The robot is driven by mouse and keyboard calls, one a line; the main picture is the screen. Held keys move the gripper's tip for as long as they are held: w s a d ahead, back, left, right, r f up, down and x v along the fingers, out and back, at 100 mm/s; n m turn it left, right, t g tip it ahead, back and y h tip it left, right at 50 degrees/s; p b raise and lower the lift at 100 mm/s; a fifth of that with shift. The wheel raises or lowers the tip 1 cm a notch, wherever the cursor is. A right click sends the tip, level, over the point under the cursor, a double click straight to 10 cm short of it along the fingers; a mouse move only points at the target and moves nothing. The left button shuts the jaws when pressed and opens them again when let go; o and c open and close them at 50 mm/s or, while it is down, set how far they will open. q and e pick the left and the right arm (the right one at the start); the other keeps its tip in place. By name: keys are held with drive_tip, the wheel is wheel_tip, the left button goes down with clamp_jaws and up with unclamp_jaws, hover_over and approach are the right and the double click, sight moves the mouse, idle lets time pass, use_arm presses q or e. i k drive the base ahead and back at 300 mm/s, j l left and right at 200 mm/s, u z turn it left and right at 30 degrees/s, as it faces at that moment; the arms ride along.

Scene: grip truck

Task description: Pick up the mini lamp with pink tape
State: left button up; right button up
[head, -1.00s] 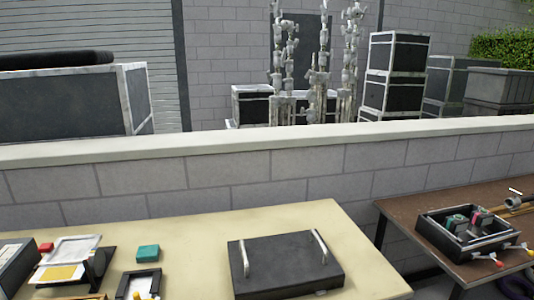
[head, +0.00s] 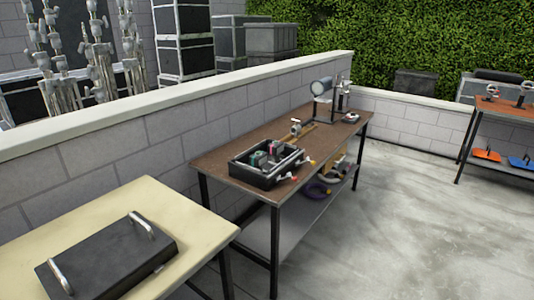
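I cannot make out for certain a mini lamp with pink tape. A black open box (head: 250,177) on the brown table (head: 213,161) in the head view holds small items. One is a small pink item (head: 273,148), too small to identify; a teal item (head: 257,159) is beside it. A grey cylindrical lamp-like thing (head: 321,86) stands at the far end of the same table; I see no pink tape on it. Neither of my grippers is in view.
A cream table (head: 195,230) with a black case (head: 105,262) with two handles is at the lower left. A low block wall (head: 120,155) runs behind the tables. An orange-topped table (head: 500,108) stands at the far right. The concrete floor (head: 420,210) between is clear.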

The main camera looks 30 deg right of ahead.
sight(275, 149)
drive_tip(key=z, duration=1.1)
